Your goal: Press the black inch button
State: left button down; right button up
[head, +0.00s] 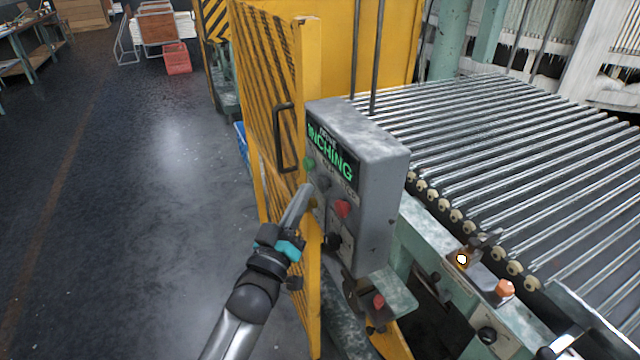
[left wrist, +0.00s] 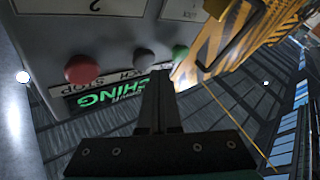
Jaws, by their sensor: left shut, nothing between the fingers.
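A grey control box (head: 375,185) with a green-lit "INCHING" display carries several buttons. In the left wrist view its panel shows upside down, with a dark round button (left wrist: 144,60) between a red button (left wrist: 82,68) and a green button (left wrist: 180,53). Lettering ending in "STOP" shows by the red and dark buttons. My left gripper (head: 305,192) is shut and empty, its tips close to the panel. In the wrist view the fingertips (left wrist: 158,76) appear just beside the dark button, between it and the green one. I cannot tell whether they touch the panel. My right gripper is not in view.
A yellow mesh gate (head: 268,90) with a black handle (head: 284,138) stands directly left of the box. A roller conveyor (head: 500,150) lies to the right, with a small orange button (head: 505,288) on its side. The dark floor (head: 130,200) at left is open.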

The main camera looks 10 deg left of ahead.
pick_arm(q)
jog(key=s+a+p, duration=0.1)
jog(key=a, duration=0.1)
jog(key=s+a+p, duration=0.1)
jog(key=s+a, duration=0.1)
jog(key=shift+a, duration=0.1)
jog(key=shift+w, duration=0.1)
dwell(0.7)
jog(key=s+a+f+m+g+y+b, duration=0.1)
jog(key=s+f+g+b, duration=0.2)
jog(key=f, duration=1)
jog(key=s+f+g+y+b, duration=0.1)
jog(key=s+f+g+b, duration=0.3)
jog(key=f, duration=0.8)
jog(key=s+a+f+m+g+y, duration=0.15)
jog(key=s+f, duration=0.25)
jog(key=f, duration=0.9)
jog(key=s+f+m+g+b, duration=0.1)
jog(key=s+f+g+b, duration=0.1)
jog(key=s+f, duration=0.6)
jog(key=s+f+m+g+y+b, duration=0.1)
jog(key=s+f+g, duration=0.4)
jog(key=s, duration=0.9)
jog(key=s+f+m+g+b, duration=0.1)
jog(key=s+f+g+b, duration=0.2)
jog(key=s+f, duration=0.8)
jog(key=shift+s+a+f+g, duration=0.2)
jog(key=shift+s+a+g, duration=0.1)
jog(key=shift+s+g, duration=0.35)
jog(key=shift+w, duration=0.15)
